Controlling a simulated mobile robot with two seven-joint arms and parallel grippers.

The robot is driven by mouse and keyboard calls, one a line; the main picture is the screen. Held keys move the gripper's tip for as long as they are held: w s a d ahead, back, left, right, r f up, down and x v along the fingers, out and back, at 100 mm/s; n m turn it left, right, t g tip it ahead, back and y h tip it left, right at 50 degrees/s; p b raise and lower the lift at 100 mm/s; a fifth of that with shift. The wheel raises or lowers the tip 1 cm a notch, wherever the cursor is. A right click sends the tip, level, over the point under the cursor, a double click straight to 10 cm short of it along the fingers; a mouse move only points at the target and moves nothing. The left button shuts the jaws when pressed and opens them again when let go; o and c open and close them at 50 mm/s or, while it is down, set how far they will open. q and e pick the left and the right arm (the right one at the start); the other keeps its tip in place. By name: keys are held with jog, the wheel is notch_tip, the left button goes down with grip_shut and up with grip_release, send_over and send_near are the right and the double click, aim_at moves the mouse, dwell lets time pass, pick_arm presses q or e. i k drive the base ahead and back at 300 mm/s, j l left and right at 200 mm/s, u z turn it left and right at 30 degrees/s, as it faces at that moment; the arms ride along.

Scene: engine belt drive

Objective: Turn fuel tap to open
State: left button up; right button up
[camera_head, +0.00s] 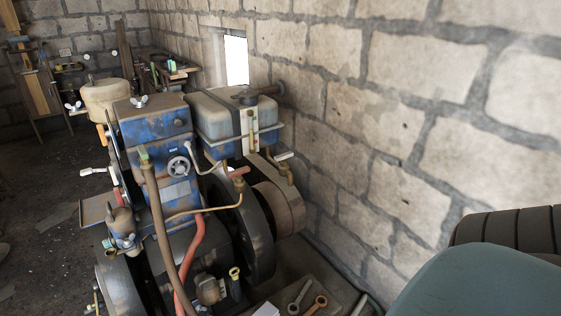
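A blue engine (160,150) stands left of the middle. A grey tank (225,115) in a blue frame sits behind it. Below the tank a small brass tap with a reddish lever (236,173) meets a thin brass pipe (212,210) that runs left across the engine front. A second brass fitting with a pale handle (284,156) sits to its right. I cannot tell for certain which one is the fuel tap, or whether either is open or shut. Neither of my grippers is in view.
A large dark wheel (253,235) and a brown drum (278,195) stand close below the fittings. A stone wall (400,140) is behind and to the right. Wrenches (302,296) lie at the bottom. A teal rounded surface (480,285) fills the lower right.

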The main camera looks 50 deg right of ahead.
aim_at(237, 173)
jog(key=z, duration=1.25)
